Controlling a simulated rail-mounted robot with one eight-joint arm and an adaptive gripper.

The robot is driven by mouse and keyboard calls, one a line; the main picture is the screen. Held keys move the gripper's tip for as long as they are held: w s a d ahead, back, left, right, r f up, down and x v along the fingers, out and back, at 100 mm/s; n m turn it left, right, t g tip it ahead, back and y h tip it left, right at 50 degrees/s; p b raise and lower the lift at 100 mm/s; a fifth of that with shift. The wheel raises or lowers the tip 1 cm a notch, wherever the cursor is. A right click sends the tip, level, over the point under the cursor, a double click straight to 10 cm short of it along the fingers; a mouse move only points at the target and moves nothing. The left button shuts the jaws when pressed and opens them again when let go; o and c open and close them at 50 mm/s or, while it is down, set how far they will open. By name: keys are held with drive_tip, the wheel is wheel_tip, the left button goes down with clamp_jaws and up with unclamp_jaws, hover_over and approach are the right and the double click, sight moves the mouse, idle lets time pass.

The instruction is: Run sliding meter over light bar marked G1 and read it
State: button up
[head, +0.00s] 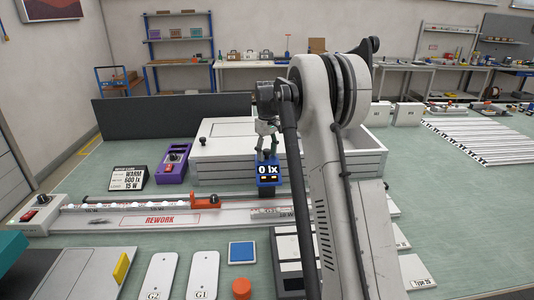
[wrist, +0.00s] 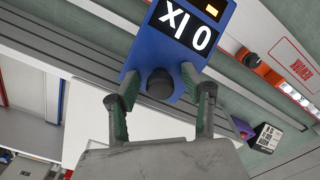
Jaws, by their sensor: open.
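The blue sliding meter (head: 268,172) reads "0 lx" and stands over the right part of the long rail (head: 160,220). In the wrist view the meter (wrist: 190,35) is upside down, with a dark round knob (wrist: 160,83) on its near side. My gripper (wrist: 160,94) is open, with one finger on each side of the knob and gaps showing. In the head view my gripper (head: 266,143) is just above the meter. A white plate marked G1 (head: 203,273) lies at the front. A lit strip (head: 130,207) runs along the rail's left part; I cannot read G1 on it.
An orange block (head: 205,202) sits on the rail left of the meter. A red-switched box (head: 40,208) is at the rail's left end. A purple switch box (head: 174,160) and a "WARM 600 lx 15 W" sign (head: 128,179) stand behind. A white drawer case (head: 215,150) stands behind the meter.

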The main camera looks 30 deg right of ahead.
clamp_jaws()
